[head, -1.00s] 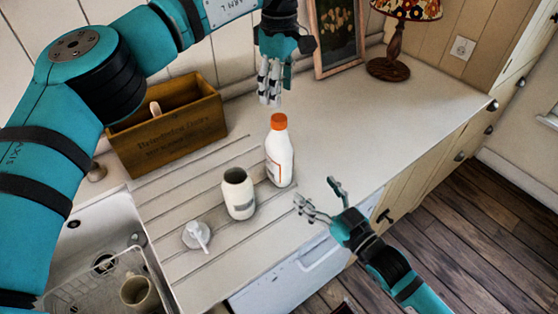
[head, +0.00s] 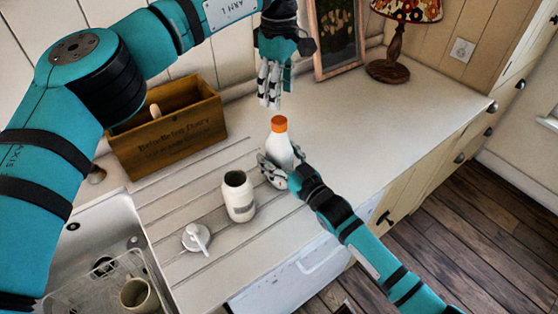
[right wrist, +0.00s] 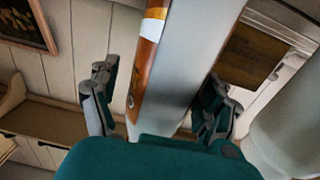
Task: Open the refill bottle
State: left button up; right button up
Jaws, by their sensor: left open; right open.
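The refill bottle (head: 279,143) is white with an orange cap (head: 279,124) and stands upright on the white counter. My left gripper (head: 269,103) is open and points down just above the cap, apart from it. My right gripper (head: 278,172) is open around the lower part of the bottle, and partly hides it. In the right wrist view the bottle (right wrist: 197,60) fills the space between the two spread fingers of my right gripper (right wrist: 160,110). An open white container (head: 239,197) stands left of the bottle, and a white pump top (head: 196,238) lies near it.
A wooden box (head: 170,130) stands at the back left. The sink (head: 75,245) with a rack and a mug (head: 138,295) is at the lower left. A lamp (head: 392,45) and a picture frame (head: 336,38) stand at the back. The counter right of the bottle is clear.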

jog(key=shift+c, duration=0.3)
grip_shut()
dwell(0.3)
